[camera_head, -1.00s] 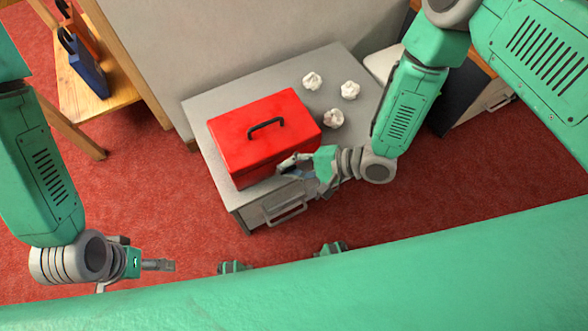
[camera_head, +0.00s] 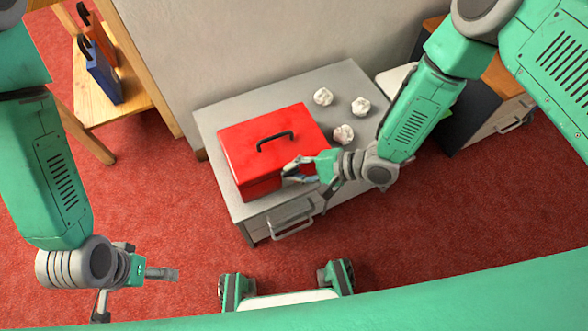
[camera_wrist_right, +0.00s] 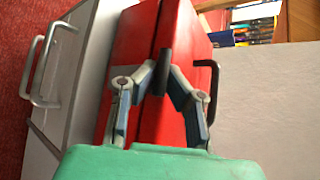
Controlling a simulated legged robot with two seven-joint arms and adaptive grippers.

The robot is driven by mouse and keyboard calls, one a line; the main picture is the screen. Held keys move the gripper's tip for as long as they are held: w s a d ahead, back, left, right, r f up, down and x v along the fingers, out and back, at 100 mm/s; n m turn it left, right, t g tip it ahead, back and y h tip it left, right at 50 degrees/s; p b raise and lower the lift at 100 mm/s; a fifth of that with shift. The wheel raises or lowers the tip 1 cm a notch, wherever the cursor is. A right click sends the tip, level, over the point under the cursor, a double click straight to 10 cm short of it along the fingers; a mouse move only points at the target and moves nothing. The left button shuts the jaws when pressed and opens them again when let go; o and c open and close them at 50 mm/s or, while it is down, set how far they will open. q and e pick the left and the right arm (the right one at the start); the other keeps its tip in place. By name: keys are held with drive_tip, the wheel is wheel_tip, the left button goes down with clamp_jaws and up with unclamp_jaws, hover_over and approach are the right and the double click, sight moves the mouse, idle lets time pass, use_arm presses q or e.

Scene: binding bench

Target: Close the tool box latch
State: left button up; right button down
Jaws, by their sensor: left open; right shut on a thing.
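The red tool box (camera_head: 255,150) sits on the grey cabinet with its lid down and its black handle (camera_head: 275,141) on top. My right gripper (camera_head: 288,169) is at the box's front edge. In the right wrist view, the fingertips of my right gripper (camera_wrist_right: 165,80) are closed around the dark latch (camera_wrist_right: 166,60), which lies across the seam between lid and body. The fingers partly hide the latch, and I cannot tell whether it is fastened. My left gripper (camera_head: 138,290) is open and empty, low at the left, well away from the box.
Several crumpled white paper balls (camera_head: 360,106) lie on the grey cabinet top (camera_head: 222,122) right of the box. A drawer handle (camera_head: 292,226) sticks out below the box. A wooden shelf (camera_head: 120,105) with blue and orange items stands at left. Red carpet (camera_head: 430,225) is open at right.

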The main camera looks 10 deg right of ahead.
drive_tip(key=c, duration=1.6)
unclamp_jaws()
drive_tip(key=shift+w+a+r, duration=0.1)
drive_tip(key=shift+a+r, duration=0.05)
drive_tip(key=shift+d+r, duration=0.1)
drive_tip(key=shift+d, duration=0.4)
drive_tip(key=v, duration=1.1)
